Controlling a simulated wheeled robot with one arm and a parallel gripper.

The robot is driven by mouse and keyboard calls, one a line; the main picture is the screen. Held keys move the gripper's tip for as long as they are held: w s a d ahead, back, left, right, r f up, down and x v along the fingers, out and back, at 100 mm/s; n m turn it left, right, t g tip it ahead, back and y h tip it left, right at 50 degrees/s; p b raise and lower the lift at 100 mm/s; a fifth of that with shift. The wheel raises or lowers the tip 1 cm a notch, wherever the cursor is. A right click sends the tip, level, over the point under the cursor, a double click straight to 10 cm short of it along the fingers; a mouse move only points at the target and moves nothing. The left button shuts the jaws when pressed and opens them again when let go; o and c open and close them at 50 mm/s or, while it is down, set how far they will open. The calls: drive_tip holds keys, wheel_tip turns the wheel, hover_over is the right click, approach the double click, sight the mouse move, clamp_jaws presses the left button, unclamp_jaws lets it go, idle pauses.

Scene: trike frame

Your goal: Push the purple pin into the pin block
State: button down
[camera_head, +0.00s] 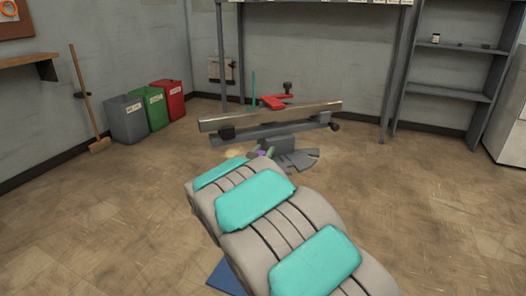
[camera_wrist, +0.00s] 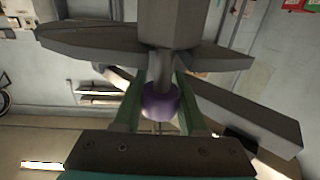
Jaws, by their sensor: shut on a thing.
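The purple pin (camera_wrist: 160,102) is between the green fingers of my gripper (camera_wrist: 160,110) in the wrist view, and the gripper is shut on it. A grey shaft meets the purple part and runs up in the picture to a grey block with flat fins (camera_wrist: 170,22). I cannot tell whether this is the pin block, or how deep the pin sits. In the head view a small purple spot (camera_head: 262,153) shows beyond my arm, beside the grey stand (camera_head: 280,143). My arm hides much of that area.
A long metal beam (camera_head: 290,112) lies across the stand, with a red part (camera_head: 275,102) above it. Dark grey splayed feet (camera_head: 299,160) spread below. Grey, green and red bins (camera_head: 155,108) and a broom (camera_head: 83,100) stand at the left. Shelves (camera_head: 450,70) stand at the right.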

drive_tip(key=shift+f+b, duration=0.4)
drive_tip(key=shift+f, duration=0.55)
drive_tip(key=shift+c, duration=2)
unclamp_jaws()
drive_tip(key=shift+s, duration=0.1)
drive_tip(key=v, duration=0.7)
drive_tip(key=shift+s+b, duration=0.3)
drive_tip(key=shift+a, duration=0.15)
